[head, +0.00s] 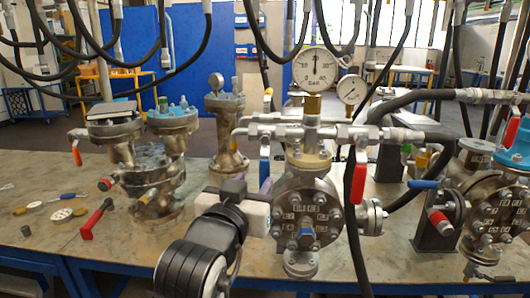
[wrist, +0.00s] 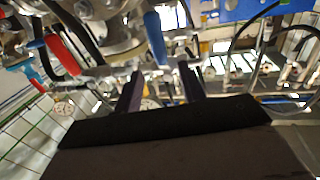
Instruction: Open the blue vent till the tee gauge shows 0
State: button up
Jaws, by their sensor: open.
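The tee gauge (head: 315,70) is a round white dial marked Bar on top of the tee. Its needle points roughly straight up, off any clearly readable figure. The blue vent handle (head: 264,170) hangs down at the left of the tee pipework. It also shows in the wrist view (wrist: 155,38), upright, beyond the gap between my fingers. My gripper (head: 255,185) is left of the front flanged vessel (head: 306,215), close to the blue handle. In the wrist view, my gripper (wrist: 160,88) is open with nothing clearly between its fingers. Contact with the handle cannot be told.
A second, smaller gauge (head: 351,90) stands beside the tee gauge. Another blue handle (head: 423,184) lies on the right. A red hammer (head: 96,218) and small parts lie on the bench's left.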

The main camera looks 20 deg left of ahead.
aim_at(263, 169)
jog(key=shift+w+a+r+p, duration=0.15)
jog(key=shift+w+p, duration=0.35)
jog(key=shift+p, duration=0.85)
jog(key=shift+w+r+p, duration=0.15)
jog(key=shift+w+p, duration=0.35)
jog(key=shift+p, duration=0.8)
jog(key=p, duration=0.3)
jog(key=shift+w, duration=0.35)
jog(key=shift+w+p, duration=0.15)
jog(key=shift+p, duration=1.05)
jog(key=shift+w+a+f+p, duration=0.1)
jog(key=shift+w+f+p, duration=0.1)
jog(key=shift+w, duration=1.2)
jog(key=shift+w+a+f+p, duration=0.1)
jog(key=shift+w+f+p, duration=0.05)
jog(key=shift+w, duration=1.2)
grip_shut()
